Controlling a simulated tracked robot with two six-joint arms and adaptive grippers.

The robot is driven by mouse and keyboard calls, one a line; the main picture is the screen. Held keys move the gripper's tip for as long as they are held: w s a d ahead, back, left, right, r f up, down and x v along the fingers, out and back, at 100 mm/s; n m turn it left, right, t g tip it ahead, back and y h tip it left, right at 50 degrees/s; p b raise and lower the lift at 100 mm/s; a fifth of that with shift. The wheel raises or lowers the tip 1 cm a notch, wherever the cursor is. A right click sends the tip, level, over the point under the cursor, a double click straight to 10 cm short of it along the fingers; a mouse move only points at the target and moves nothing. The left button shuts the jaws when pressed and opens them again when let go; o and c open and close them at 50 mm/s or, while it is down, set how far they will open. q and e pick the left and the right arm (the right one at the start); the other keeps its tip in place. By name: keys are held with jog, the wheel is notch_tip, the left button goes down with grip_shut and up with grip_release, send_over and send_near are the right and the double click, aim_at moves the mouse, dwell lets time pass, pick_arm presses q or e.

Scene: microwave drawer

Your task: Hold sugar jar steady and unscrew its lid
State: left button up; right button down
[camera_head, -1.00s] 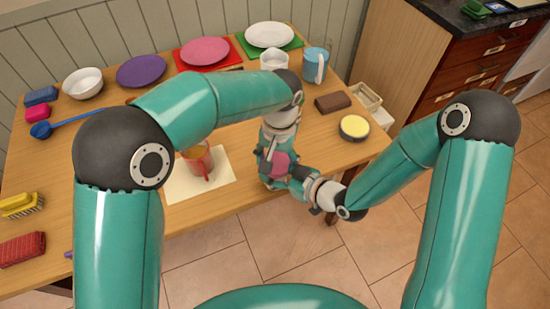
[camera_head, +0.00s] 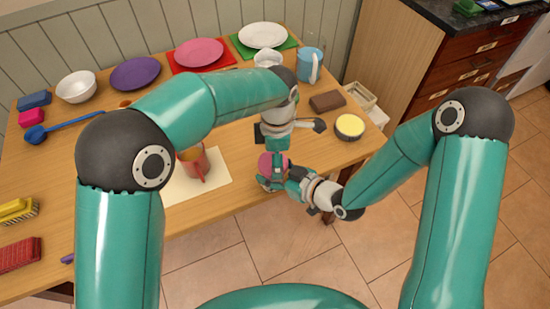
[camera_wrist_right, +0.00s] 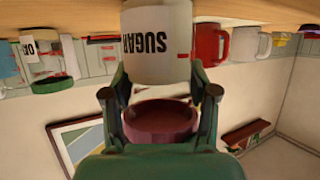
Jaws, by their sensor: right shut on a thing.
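The sugar jar (camera_wrist_right: 157,45) is white with dark SUGAR lettering and appears upside down in the right wrist view. The dark pink lid (camera_wrist_right: 160,122) shows between the fingers, close to the palm. In the head view the pink lid (camera_head: 272,161) is at the table's front edge by the right gripper, and the jar's body is hidden. My left gripper (camera_head: 297,126) is behind the lid, apart from it; its finger opening is unclear.
An orange-red mug (camera_head: 192,163) stands on a pale mat (camera_head: 212,183), left of the lid. A yellow-topped round tub (camera_head: 350,127) and a brown block (camera_head: 326,101) are to the right. Plates, a white bowl (camera_head: 76,86) and a blue jug (camera_head: 309,66) line the back.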

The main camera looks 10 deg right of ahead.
pick_arm(q)
jog(key=shift+d+r, duration=0.2)
jog(key=shift+d, duration=0.05)
jog(key=o, duration=1.1)
jog(key=shift+c, duration=0.2)
jog(key=shift+o, duration=1.1)
jog(key=shift+a+f, duration=0.1)
